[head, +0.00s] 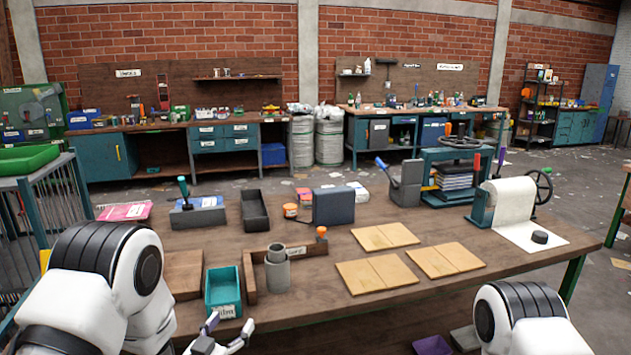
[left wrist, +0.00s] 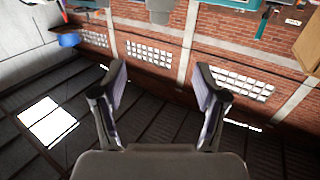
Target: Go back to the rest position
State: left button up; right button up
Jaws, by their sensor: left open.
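My left gripper (head: 222,335) is low at the front edge of the wooden workbench (head: 300,262) in the head view, just below a teal bin. It also shows in the left wrist view (left wrist: 160,95), with its two fingers spread apart and nothing between them. That view looks across the room towards a brick wall and dark ceiling. My left arm comes in from the lower left. Part of my right arm shows at the lower right, but its gripper is out of the frame.
The teal bin (head: 223,292) and a grey cylinder (head: 277,272) stand near the left gripper. Wooden boards (head: 377,275) lie on the bench's right half. A paper roll press (head: 510,204) and a book press (head: 455,172) stand at right. A green tray (head: 28,160) is at far left.

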pick_arm(q)
jog(key=s+a+f+n+g+y, duration=0.1)
jog(key=s+a+f+g+y, duration=0.2)
jog(key=s+f, duration=0.7)
jog(key=s+a+f+n+g, duration=0.1)
jog(key=s+a+f+g, duration=0.1)
jog(key=s+f+g, duration=0.65)
jog(key=s+a+f+g, duration=0.1)
jog(key=s+f+g, duration=0.1)
jog(key=s, duration=0.7)
jog(key=s+a+f+n+g+y, duration=0.1)
jog(key=s+f+g, duration=0.2)
jog(key=s, duration=0.7)
jog(key=shift+f+g, duration=0.35)
jog(key=shift+f, duration=0.55)
jog(key=shift+s, duration=0.1)
